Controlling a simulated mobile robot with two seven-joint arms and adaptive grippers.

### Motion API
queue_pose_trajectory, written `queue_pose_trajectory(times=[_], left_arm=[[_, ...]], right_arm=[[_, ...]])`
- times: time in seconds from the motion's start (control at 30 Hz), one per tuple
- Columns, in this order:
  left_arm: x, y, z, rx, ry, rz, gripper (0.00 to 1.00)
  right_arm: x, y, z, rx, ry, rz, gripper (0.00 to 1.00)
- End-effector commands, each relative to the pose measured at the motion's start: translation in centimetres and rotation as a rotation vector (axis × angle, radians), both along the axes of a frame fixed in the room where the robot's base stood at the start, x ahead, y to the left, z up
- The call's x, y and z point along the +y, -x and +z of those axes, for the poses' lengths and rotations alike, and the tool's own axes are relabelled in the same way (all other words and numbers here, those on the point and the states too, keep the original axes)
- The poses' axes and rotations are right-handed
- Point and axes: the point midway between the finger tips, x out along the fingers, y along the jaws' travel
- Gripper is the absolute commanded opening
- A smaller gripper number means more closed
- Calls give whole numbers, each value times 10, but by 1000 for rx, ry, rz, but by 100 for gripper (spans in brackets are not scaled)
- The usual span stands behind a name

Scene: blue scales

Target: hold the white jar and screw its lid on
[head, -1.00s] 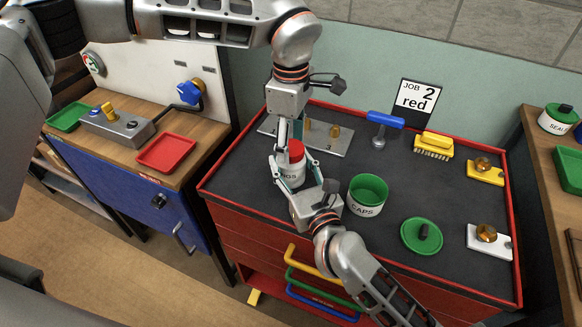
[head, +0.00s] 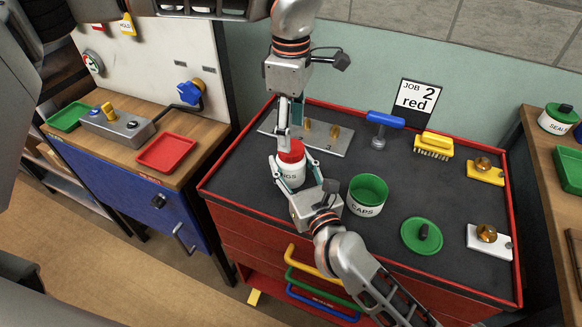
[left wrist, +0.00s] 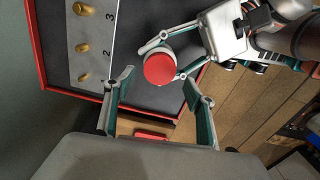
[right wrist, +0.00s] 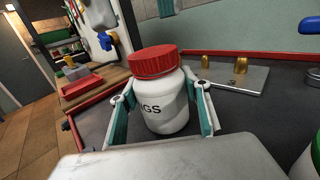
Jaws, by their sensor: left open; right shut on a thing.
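The white jar (head: 291,175) stands upright near the front left of the dark table top, with part of a printed label showing. Its red lid (head: 291,152) sits level on its mouth; I cannot tell how tightly. My right gripper (right wrist: 164,100) is shut around the jar's body, one finger on each side. My left gripper (head: 289,140) points down above the lid. In the left wrist view its fingers (left wrist: 158,78) are spread apart and empty, with the round lid (left wrist: 160,69) showing beyond them.
A green open pot marked CAPS (head: 367,195) stands right of the jar, with a green lid (head: 422,235) lying farther right. A metal plate with brass pegs (head: 328,138) lies behind the jar. A blue-handled tool (head: 385,121) and a yellow brush (head: 434,144) are at the back.

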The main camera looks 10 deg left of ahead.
Motion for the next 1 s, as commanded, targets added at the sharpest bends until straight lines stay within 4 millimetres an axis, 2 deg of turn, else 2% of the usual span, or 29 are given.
queue_pose_trajectory(times=[0.17,0.7,0.83,1.0], left_arm=[[-1,0,5,1,0,217,55],[-1,0,28,3,2,1218,55],[0,0,31,3,2,1373,55],[1,0,34,2,2,1471,55]], right_arm=[[0,0,-1,1,1,0,0],[0,0,-1,1,1,0,0],[0,0,-1,1,1,0,0],[0,0,-1,1,1,0,0]])
